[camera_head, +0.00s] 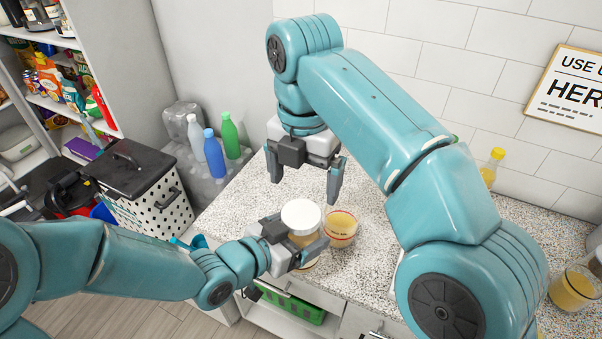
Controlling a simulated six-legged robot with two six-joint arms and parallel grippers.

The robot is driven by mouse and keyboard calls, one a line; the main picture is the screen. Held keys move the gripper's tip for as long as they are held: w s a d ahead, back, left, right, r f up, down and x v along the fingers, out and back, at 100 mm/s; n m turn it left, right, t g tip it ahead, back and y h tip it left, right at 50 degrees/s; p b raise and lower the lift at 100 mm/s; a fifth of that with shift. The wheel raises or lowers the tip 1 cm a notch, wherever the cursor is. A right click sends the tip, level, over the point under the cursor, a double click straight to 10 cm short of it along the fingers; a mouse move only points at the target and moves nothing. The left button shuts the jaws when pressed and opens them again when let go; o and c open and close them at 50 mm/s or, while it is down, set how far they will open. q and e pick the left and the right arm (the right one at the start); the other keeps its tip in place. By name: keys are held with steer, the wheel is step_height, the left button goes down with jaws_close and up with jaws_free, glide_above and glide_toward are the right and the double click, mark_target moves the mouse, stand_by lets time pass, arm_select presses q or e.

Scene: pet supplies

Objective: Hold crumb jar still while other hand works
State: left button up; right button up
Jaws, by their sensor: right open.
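The crumb jar (302,239) has a round white lid and a pale yellow body, and stands upright near the counter's front edge. My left gripper (296,245) reaches it from the left, with its fingers on either side of the body, and appears shut on it. The gripper hides part of the jar's lower body. My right gripper (304,188) points down above and behind the jar, open and empty, its fingers apart from the lid.
A glass bowl (341,230) with yellow contents stands just right of the jar. The speckled counter (250,205) is clear to the left. Green (230,137) and blue (214,155) bottles stand at the back left. A yellow-capped bottle (490,170) and a glass jug (572,289) are at the right.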

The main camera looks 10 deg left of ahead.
mark_target(301, 213)
steer(key=shift+w+a+r, duration=0.1)
steer(key=shift+r, duration=0.05)
steer(key=shift+a, duration=0.15)
steer(key=shift+f, duration=4.05)
